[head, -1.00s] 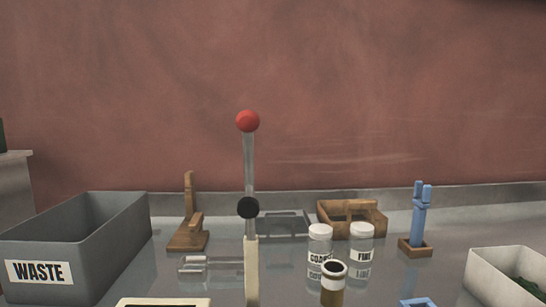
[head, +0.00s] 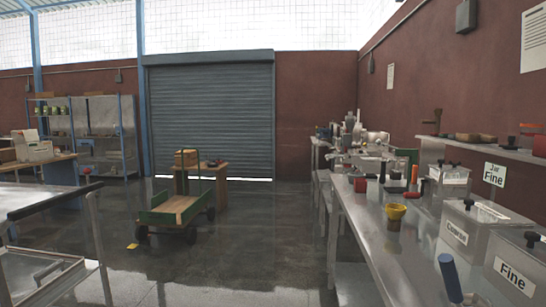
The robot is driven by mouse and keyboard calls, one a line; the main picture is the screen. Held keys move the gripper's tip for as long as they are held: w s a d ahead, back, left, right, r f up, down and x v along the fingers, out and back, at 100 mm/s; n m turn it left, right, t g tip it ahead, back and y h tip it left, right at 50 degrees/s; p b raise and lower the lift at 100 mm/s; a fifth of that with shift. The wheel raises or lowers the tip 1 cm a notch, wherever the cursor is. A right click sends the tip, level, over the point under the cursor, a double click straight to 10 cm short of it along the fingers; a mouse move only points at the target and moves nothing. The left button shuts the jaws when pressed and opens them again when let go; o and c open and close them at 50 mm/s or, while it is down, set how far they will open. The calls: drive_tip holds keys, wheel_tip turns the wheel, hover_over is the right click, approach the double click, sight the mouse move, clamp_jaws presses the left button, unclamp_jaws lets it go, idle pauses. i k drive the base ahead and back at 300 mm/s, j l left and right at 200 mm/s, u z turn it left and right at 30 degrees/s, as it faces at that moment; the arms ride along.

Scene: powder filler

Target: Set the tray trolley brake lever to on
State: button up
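A metal trolley (head: 92,225) with a dark push handle (head: 55,200) stands at the left front of the head view, cut off by the frame edge; it looks like the tray trolley. A tray-like part with a small label (head: 48,270) shows low inside its frame. I cannot make out a brake lever on it; its wheels and lower parts are out of view. My gripper is not in view.
A green flatbed cart (head: 160,217) stands mid-floor, with a yellow object (head: 132,246) on the floor nearby. A long bench (head: 360,225) with bins and jars runs along the right. The wet-looking floor (head: 240,250) between is clear. A shutter door (head: 210,120) closes the back.

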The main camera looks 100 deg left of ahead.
sight(87, 172)
drive_tip(key=u, duration=4.1)
drive_tip(key=i+l, duration=0.45)
drive_tip(key=l, duration=0.15)
drive_tip(key=i+u, duration=0.05)
